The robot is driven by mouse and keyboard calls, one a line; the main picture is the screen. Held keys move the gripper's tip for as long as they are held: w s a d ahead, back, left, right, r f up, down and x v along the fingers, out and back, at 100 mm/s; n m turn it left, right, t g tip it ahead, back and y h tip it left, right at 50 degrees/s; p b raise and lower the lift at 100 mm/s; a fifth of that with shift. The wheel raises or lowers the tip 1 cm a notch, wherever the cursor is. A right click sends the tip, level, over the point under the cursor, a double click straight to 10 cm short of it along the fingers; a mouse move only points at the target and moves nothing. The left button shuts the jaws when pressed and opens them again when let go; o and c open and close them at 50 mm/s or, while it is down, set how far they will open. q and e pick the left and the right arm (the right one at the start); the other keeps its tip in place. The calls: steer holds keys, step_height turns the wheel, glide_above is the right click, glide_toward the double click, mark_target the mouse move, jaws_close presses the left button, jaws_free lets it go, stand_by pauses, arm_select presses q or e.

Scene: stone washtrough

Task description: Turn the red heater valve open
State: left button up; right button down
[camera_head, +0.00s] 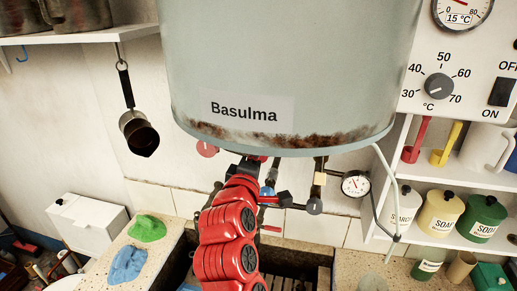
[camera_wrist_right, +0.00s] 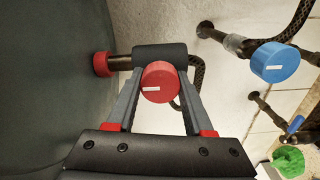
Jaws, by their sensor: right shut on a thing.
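The red heater valve (camera_wrist_right: 158,82) is a round red knob with a short white mark lying about level in the right wrist view. It sits on a dark fitting of a pipe beside the grey heater tank. My right gripper (camera_wrist_right: 160,92) is shut on it, one grey finger on each side. In the head view the grey tank (camera_head: 290,60), labelled Basulma, hangs above my red right arm, and my right gripper (camera_head: 248,167) is just under its rusty lower rim. The held knob is hard to make out there. My left gripper is not in view.
A blue knob (camera_wrist_right: 274,62) on another pipe is right of the gripper. A small dial gauge (camera_head: 355,184) is right of the pipes. A control panel (camera_head: 455,75) and a shelf with jars (camera_head: 440,215) stand at right. Blue (camera_head: 127,264) and green (camera_head: 147,228) cloths lie at left.

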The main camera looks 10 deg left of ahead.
stand_by(0.4)
steer(key=c, duration=0.7)
jaws_free()
steer(key=o, duration=0.4)
steer(key=shift+w+d, duration=0.1)
steer(key=shift+s, duration=0.3)
steer(key=shift+s+b, duration=2.95)
steer(key=shift+s, duration=5.4)
